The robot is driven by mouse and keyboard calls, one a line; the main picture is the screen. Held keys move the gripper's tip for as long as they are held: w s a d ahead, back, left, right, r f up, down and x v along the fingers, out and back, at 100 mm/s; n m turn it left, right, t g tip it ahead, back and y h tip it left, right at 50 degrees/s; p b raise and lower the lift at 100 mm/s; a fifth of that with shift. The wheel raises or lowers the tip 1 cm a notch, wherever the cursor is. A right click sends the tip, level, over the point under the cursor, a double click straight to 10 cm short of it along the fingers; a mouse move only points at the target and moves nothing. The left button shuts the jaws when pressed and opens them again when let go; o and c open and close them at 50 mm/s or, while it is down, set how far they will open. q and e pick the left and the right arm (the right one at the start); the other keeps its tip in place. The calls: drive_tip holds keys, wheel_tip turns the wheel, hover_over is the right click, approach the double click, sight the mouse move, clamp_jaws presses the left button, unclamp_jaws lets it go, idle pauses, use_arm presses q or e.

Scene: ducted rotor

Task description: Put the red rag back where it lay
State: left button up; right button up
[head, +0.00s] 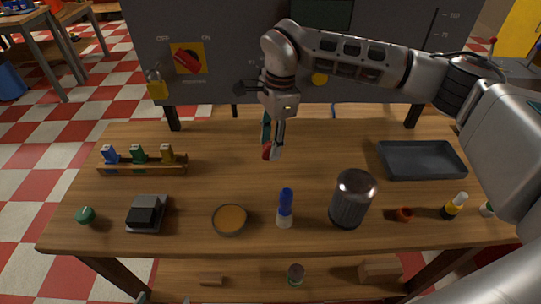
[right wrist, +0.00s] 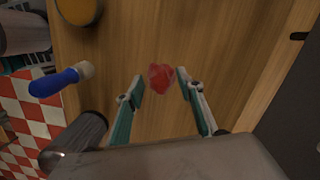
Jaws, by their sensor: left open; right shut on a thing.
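The red rag (head: 267,152) is a small crumpled bundle at the tips of my right gripper (head: 272,146), over the back middle of the wooden table. In the right wrist view the rag (right wrist: 161,77) sits between the two fingertips of the right gripper (right wrist: 160,84), which is shut on it. Whether the rag touches the wood cannot be told. Of my left gripper (head: 165,299) only the tips show, apart and empty, at the bottom edge of the head view, in front of the table.
The table (head: 220,180) is bare around the rag. Along the front are a bowl (head: 229,220), a blue-handled brush (head: 286,205) and a metal canister (head: 352,198). A grey panel (head: 220,75) rises behind.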

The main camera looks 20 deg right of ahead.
drive_tip(key=shift+f, duration=2.6)
drive_tip(key=shift+f, duration=0.1)
drive_tip(key=o, duration=1)
drive_tip(key=r, duration=0.4)
drive_tip(key=d+r, duration=0.1)
drive_tip(key=r, duration=0.7)
drive_tip(key=shift+w+d+r, duration=0.1)
drive_tip(key=shift+d, duration=0.15)
